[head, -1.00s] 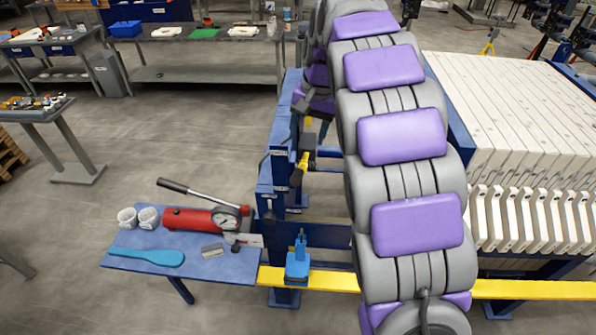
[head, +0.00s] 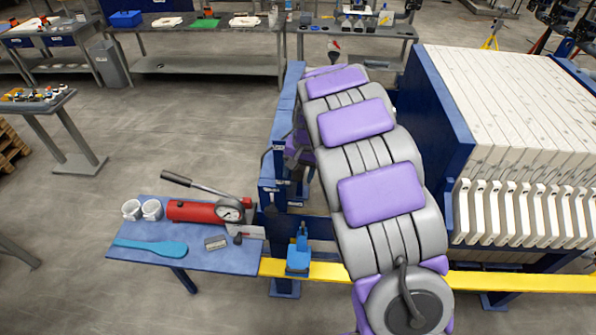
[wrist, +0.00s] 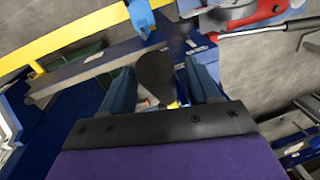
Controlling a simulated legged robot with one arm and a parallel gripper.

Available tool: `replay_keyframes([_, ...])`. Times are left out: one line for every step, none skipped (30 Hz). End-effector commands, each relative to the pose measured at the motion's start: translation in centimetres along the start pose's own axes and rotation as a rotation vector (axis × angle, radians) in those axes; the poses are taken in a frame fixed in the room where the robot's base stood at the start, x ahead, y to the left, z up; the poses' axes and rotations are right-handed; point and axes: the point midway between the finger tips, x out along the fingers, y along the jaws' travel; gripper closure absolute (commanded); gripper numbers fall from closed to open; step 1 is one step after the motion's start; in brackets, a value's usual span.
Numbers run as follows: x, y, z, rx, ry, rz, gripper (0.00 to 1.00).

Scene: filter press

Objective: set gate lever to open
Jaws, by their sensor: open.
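My gripper (wrist: 161,82) shows in the wrist view with its two blue fingers spread apart. A dark round knob (wrist: 155,70) lies between the fingers in the picture, with a bit of yellow just below it. It looks like the gate lever's end seen nearly end-on, but its label cannot be read. I cannot tell whether the fingers touch it. In the head view my gripper is hidden behind my arm.
A blue side table (head: 215,259) holds a red hand pump (head: 195,211), white cups and a turquoise paddle (head: 150,246). A blue clamp-like fixture (head: 298,255) sits on a yellow rail (head: 330,272). White filter plates (head: 520,110) stand at right.

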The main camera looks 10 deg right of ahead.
Motion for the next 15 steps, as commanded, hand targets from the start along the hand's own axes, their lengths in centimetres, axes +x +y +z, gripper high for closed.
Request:
replay_keyframes([0.31, 0.01, 0.09, 0.001, -0.002, 0.001, 0.39])
replay_keyframes([0.46, 0.01, 0.1, 0.001, -0.003, 0.0, 0.39])
replay_keyframes([0.59, 0.01, 0.1, 0.001, -0.002, 0.0, 0.39])
replay_keyframes([0.66, 0.01, 0.09, 0.001, -0.002, 0.0, 0.39])
replay_keyframes([0.71, 0.01, 0.09, 0.001, -0.002, 0.0, 0.39])
replay_keyframes([0.75, 0.01, 0.08, 0.001, -0.001, 0.0, 0.39])
replay_keyframes([0.75, 0.0, 0.06, 0.001, -0.001, 0.0, 0.39])
replay_keyframes([0.76, 0.0, 0.06, 0.001, -0.001, 0.0, 0.39])
replay_keyframes([0.75, 0.0, 0.05, 0.001, -0.001, 0.0, 0.39])
replay_keyframes([0.75, 0.0, 0.04, 0.001, 0.0, 0.0, 0.39])
replay_keyframes([0.74, 0.0, 0.04, 0.001, 0.0, 0.0, 0.39])
replay_keyframes([0.74, 0.0, 0.04, 0.001, 0.0, 0.0, 0.4])
replay_keyframes([0.75, 0.0, 0.04, 0.001, 0.0, 0.0, 0.43])
replay_keyframes([0.74, 0.0, 0.03, 0.001, 0.0, 0.0, 0.46])
replay_keyframes([0.74, 0.0, 0.03, 0.001, 0.0, 0.0, 0.5])
